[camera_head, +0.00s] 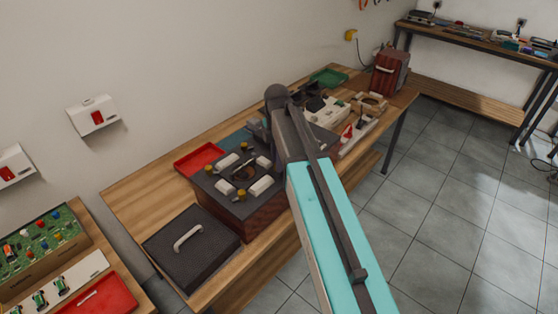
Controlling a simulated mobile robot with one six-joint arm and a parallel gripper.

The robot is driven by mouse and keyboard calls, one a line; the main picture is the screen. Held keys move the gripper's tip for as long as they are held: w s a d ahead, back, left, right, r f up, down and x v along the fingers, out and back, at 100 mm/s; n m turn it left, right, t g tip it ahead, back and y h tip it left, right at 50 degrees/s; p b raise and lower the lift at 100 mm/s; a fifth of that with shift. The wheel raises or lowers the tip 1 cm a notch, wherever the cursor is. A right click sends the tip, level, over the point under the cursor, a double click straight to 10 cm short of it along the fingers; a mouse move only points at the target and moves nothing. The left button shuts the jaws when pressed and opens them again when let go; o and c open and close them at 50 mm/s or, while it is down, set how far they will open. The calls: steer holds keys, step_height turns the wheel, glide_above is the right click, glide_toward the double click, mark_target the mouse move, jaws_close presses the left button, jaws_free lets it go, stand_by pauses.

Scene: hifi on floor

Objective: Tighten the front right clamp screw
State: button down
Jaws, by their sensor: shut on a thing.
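A dark fixture block (240,203) with reddish-brown sides stands on the wooden table (140,203). Its top carries white clamp bars (261,186) around a round centre part (240,171). Brass-coloured screw heads show at the left (210,168), at the back (243,147) and at the near edge (239,196). My turquoise and grey arm reaches in from the bottom and covers the block's right part. Any screw at that corner is hidden behind it. Dark wrist parts show above the block's back right, but my gripper's jaws and whatever is between them are hidden.
A dark lidded box (190,247) with a pale handle stands just left of the block. A red tray (198,158) lies behind it. Small parts, a green tray (328,77) and a red-brown case (388,72) fill the table's far end.

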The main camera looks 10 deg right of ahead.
steer(key=m, duration=0.5)
steer(key=shift+w+a, duration=0.1)
steer(key=m, duration=0.5)
steer(key=shift+r+m, duration=0.1)
steer(key=shift+m, duration=0.2)
steer(key=m, duration=0.5)
steer(key=shift+p, duration=0.35)
steer(key=m, duration=0.5)
steer(key=c, duration=1.6)
jaws_free()
steer(key=shift+o, duration=0.2)
